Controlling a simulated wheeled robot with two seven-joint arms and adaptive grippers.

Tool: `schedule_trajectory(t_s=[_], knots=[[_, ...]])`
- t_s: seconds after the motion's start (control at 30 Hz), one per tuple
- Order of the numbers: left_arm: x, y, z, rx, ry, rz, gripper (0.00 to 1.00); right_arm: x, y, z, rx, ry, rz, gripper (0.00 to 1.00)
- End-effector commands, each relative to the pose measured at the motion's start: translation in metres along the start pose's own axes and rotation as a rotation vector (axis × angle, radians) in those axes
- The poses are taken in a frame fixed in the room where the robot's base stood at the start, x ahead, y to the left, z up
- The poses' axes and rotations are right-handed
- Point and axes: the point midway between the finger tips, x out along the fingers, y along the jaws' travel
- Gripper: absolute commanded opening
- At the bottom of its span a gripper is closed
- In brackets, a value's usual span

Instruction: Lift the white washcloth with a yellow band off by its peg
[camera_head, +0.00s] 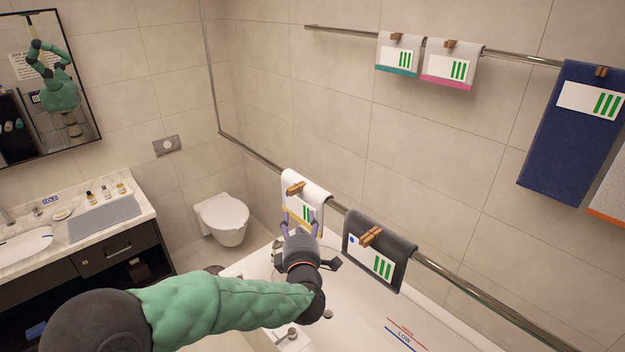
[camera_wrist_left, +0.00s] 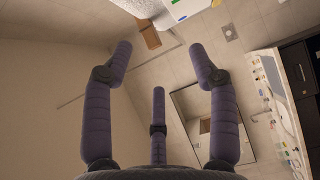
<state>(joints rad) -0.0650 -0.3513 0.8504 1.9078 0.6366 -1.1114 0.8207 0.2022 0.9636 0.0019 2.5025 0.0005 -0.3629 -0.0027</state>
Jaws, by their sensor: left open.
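The white washcloth with a yellow band (camera_head: 317,191) hangs over the lower rail, with a label of green bars on its front. Its wooden peg (camera_head: 295,188) is clipped near the top at the rail. My left gripper (camera_head: 299,222) is open, its purple fingers in front of the cloth's lower part, below the peg, and partly hiding it. In the left wrist view, the peg (camera_wrist_left: 148,34) lies just past the spread fingertips (camera_wrist_left: 160,50), with part of the white cloth (camera_wrist_left: 150,6) beside it. Nothing shows between the fingers. My right gripper is out of view.
A dark grey towel (camera_head: 401,248) with its own peg (camera_head: 371,236) hangs close right on the lower rail (camera_head: 460,281). Several more towels hang from the upper rail (camera_head: 345,31). The bathtub (camera_head: 365,315) lies below; a toilet (camera_head: 222,217) and sink counter (camera_head: 130,194) are left.

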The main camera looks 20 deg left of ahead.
Motion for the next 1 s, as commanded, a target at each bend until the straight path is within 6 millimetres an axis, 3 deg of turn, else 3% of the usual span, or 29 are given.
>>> schedule_trajectory(t_s=[0.13,0.4,0.73,1.0], knots=[[0.003,0.016,-0.005,-0.030,0.019,0.018,0.59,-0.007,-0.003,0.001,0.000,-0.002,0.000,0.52],[0.041,0.017,-0.006,-0.031,0.021,0.017,0.59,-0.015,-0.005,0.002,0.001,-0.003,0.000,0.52],[0.064,0.019,-0.007,-0.030,0.020,0.017,0.59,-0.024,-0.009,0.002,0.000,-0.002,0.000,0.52],[0.098,0.025,-0.006,-0.030,0.020,0.018,0.59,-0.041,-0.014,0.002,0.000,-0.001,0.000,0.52]])
